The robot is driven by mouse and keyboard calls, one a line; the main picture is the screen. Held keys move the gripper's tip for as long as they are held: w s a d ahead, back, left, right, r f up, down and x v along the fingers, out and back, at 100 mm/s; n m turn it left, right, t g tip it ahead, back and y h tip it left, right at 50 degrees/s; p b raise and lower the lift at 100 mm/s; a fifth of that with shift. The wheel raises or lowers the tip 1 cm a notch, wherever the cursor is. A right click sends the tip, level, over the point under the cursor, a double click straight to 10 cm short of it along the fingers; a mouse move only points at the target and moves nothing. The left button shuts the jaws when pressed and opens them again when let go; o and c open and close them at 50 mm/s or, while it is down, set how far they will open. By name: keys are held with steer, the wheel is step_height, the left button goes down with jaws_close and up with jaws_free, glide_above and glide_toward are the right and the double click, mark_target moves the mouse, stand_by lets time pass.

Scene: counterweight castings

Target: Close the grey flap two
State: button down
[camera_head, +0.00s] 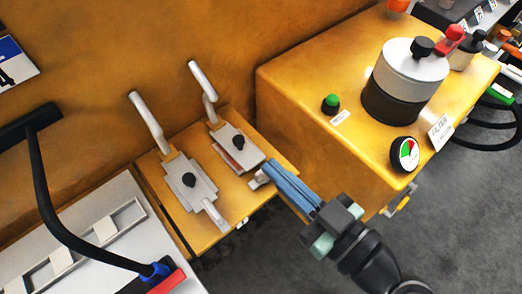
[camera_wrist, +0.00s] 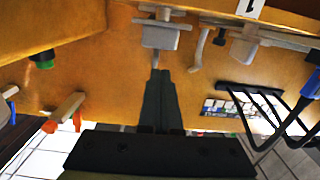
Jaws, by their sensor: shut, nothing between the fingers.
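Two grey metal flaps with black knobs sit side by side on a yellow ledge (camera_head: 174,222). The left flap (camera_head: 205,190) lies roughly flat, with a pale tongue at its front. The right flap (camera_head: 225,135) shows a reddish strip along its edge; I cannot tell how far it is lifted. My gripper (camera_head: 268,170) is shut and empty at the front of the right flap, by a small pale end piece. In the wrist view the shut fingers (camera_wrist: 160,72) point at a grey plate (camera_wrist: 160,38); contact is unclear.
White levers (camera_head: 148,121) (camera_head: 203,80) stand up behind both flaps. A yellow box with a green button (camera_head: 331,100), gauge (camera_head: 405,154) and cylinder (camera_head: 410,75) stands at right. Open floor lies in front.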

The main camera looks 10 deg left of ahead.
step_height(320, 180, up, 12)
steer(key=w+a+f+g+h+p, duration=0.15)
steer(key=g+h+p, duration=0.5)
steer(key=p, duration=1.75)
steer(key=t+h+p, duration=0.1)
glide_above(245, 154)
steer(key=f, duration=0.6)
steer(key=shift+a, duration=0.2)
step_height(245, 154, down, 3)
steer(key=shift+d+f+m+p, duration=0.1)
steer(key=shift+f+m+p, duration=0.1)
steer(key=shift+m+p, duration=0.1)
steer(key=shift+f, duration=0.45)
